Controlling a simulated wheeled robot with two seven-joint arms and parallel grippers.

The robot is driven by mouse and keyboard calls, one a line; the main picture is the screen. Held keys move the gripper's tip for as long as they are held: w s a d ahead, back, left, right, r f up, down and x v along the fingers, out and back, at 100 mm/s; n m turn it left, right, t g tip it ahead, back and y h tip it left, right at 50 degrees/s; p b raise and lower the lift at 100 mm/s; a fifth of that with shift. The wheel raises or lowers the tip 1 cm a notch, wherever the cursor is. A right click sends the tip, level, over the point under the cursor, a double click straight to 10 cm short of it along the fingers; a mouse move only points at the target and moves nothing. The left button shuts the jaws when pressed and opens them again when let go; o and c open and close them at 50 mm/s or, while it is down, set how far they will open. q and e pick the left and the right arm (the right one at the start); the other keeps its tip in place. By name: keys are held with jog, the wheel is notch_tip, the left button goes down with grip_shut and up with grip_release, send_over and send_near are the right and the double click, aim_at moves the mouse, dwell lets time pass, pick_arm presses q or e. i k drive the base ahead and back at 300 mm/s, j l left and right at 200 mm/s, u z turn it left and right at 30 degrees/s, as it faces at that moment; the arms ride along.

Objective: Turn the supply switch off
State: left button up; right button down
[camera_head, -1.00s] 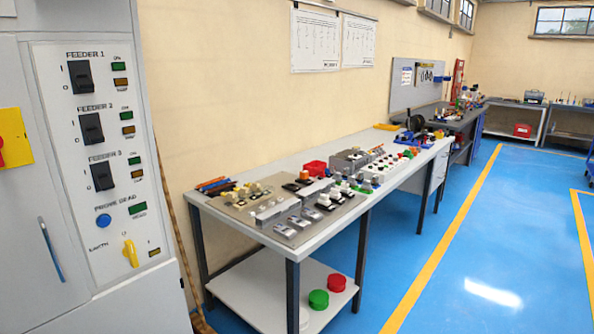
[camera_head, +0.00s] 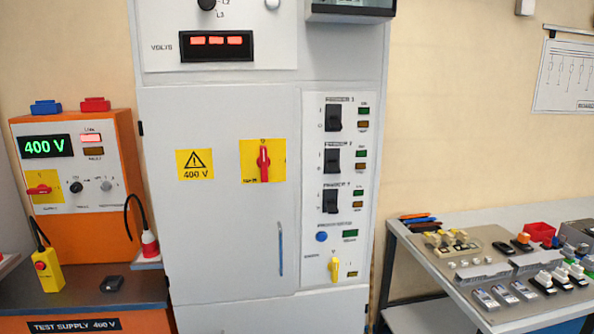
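An orange test supply box (camera_head: 120,160) stands at the left and its green display reads 400 V. On its front is a yellow plate with a red rotary switch (camera_head: 40,189), whose handle looks roughly horizontal. A grey cabinet (camera_head: 215,225) stands in the middle. It has a second red rotary handle (camera_head: 264,164) on a yellow plate, and that handle is vertical. The labels by both switches are too small to read. Neither of my grippers is in view.
A yellow pendant with a red button (camera_head: 47,270) and a small black object (camera_head: 113,284) are on the dark bench labelled TEST SUPPLY 400 V. The cabinet has feeder switches (camera_head: 333,160) and a yellow knob (camera_head: 335,269). A parts-covered workbench (camera_head: 430,262) is at the right.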

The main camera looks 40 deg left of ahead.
aim_at(42, 188)
jog(key=u, duration=2.65)
jog(key=i+l+u, duration=0.1)
jog(key=i, duration=0.1)
